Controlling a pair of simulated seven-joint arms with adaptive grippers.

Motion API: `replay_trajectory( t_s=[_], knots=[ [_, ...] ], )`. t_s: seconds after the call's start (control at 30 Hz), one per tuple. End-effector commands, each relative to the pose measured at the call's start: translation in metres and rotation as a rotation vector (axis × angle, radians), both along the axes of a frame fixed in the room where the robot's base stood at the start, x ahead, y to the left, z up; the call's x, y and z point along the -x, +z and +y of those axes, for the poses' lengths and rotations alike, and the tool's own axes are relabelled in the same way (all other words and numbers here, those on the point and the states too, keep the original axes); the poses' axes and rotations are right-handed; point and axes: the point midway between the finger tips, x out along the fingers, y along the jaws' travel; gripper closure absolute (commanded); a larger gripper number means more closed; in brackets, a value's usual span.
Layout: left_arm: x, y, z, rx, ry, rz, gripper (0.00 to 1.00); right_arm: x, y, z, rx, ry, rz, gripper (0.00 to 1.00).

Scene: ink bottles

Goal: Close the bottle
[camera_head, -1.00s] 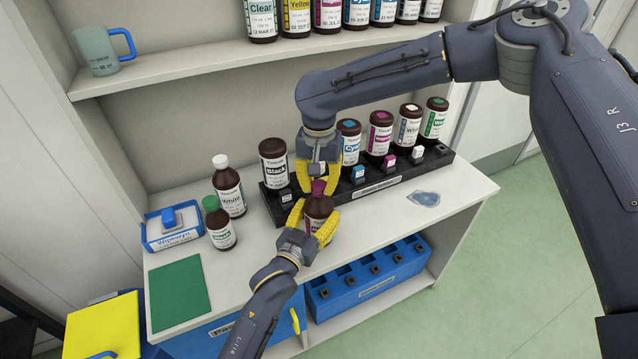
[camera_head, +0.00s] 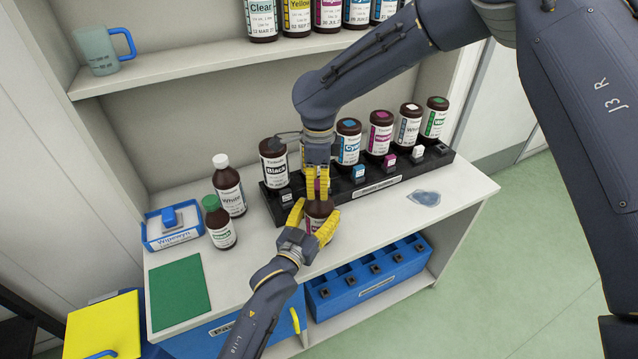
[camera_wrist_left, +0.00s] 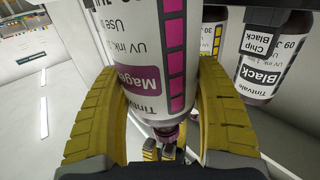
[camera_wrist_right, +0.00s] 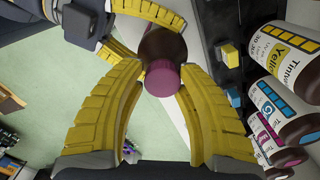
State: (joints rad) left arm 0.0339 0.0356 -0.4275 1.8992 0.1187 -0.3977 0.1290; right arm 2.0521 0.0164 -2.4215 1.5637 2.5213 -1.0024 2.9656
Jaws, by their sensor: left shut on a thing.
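In the right wrist view the fingertips are close to the cap, but contact is unclear.
The black rack (camera_head: 375,184) holds several ink bottles and small colour chips behind my grippers. Two bottles, one white-capped (camera_head: 228,185) and one green-capped (camera_head: 219,222), stand left. A blue-grey puddle-shaped patch (camera_head: 424,198) lies right. A green mat (camera_head: 180,292) lies front left.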

Motion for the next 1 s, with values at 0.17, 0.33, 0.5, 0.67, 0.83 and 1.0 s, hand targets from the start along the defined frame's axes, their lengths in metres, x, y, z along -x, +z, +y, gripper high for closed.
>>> replay_trajectory(
  t_s=[0.17,0.33,0.5,0.67,0.83,1.0],
  knots=[
    [0.0,-0.001,0.0,0.0,-0.001,0.002,1.0,0.0,0.0,0.001,0.0,0.003,0.0,0.49],
    [0.0,-0.001,0.0,0.0,-0.001,0.002,1.0,0.0,0.0,0.0,0.001,0.004,-0.001,0.49],
    [0.001,-0.001,0.0,0.0,-0.001,0.002,1.0,-0.001,0.004,0.0,0.001,0.004,-0.001,0.49],
    [0.001,-0.001,0.0,0.0,-0.001,0.002,1.0,-0.001,0.017,0.0,-0.001,0.004,-0.003,0.49],
    [0.001,-0.001,0.0,0.0,-0.001,0.002,1.0,-0.001,0.036,0.0,0.0,0.004,-0.002,0.49],
    [0.001,-0.001,0.0,0.0,-0.001,0.002,1.0,-0.001,0.045,0.0,0.001,0.005,-0.002,0.49]
  ],
)
